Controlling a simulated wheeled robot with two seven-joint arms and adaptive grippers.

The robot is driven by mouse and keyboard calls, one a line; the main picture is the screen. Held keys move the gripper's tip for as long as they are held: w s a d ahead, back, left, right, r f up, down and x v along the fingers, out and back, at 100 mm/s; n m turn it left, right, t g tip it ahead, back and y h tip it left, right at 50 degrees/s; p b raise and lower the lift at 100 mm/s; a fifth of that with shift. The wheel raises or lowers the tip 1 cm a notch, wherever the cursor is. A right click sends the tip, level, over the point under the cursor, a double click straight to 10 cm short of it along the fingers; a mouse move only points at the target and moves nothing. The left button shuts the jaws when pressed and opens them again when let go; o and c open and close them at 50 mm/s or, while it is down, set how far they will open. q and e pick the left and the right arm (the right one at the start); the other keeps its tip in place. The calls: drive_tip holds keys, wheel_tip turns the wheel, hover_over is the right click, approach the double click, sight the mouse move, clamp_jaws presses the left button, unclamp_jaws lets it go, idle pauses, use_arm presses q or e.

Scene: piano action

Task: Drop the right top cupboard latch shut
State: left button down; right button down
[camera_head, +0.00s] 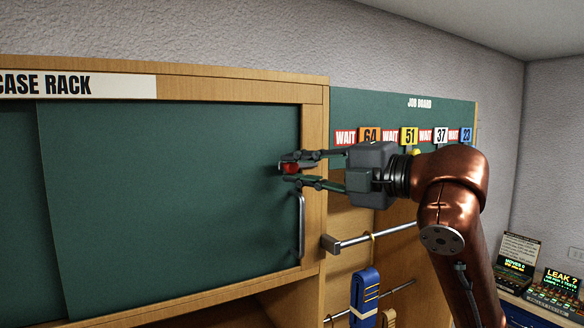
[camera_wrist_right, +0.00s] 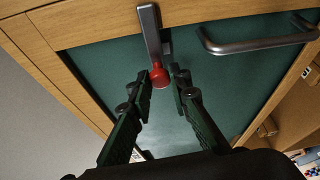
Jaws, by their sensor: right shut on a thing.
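The right top cupboard latch is a grey metal bar with a red knob (camera_head: 291,168) at the right edge of the green cupboard door (camera_head: 170,190). In the right wrist view the latch bar (camera_wrist_right: 152,32) runs from the wooden frame over the green panel, with the red knob (camera_wrist_right: 160,76) at its end. In the head view the bar lies roughly level, partly hidden by the fingers. My right gripper (camera_head: 288,169) reaches in from the right, its fingers above and below the knob, shut on it. My left gripper is not in view.
A grey bar handle (camera_head: 301,226) stands on the door just below the latch. Right of the cupboard are a job board (camera_head: 452,108) with number tags and a metal rail (camera_head: 375,238). A blue strap bundle (camera_head: 364,297) hangs below the rail.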

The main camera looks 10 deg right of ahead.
drive_tip(key=shift+a+f, duration=0.1)
drive_tip(key=shift+f, duration=0.1)
drive_tip(key=c, duration=1.8)
unclamp_jaws()
drive_tip(key=shift+r, duration=0.1)
drive_tip(key=shift+s, duration=0.15)
drive_tip(key=v, duration=1.2)
drive_tip(key=shift+a, duration=0.1)
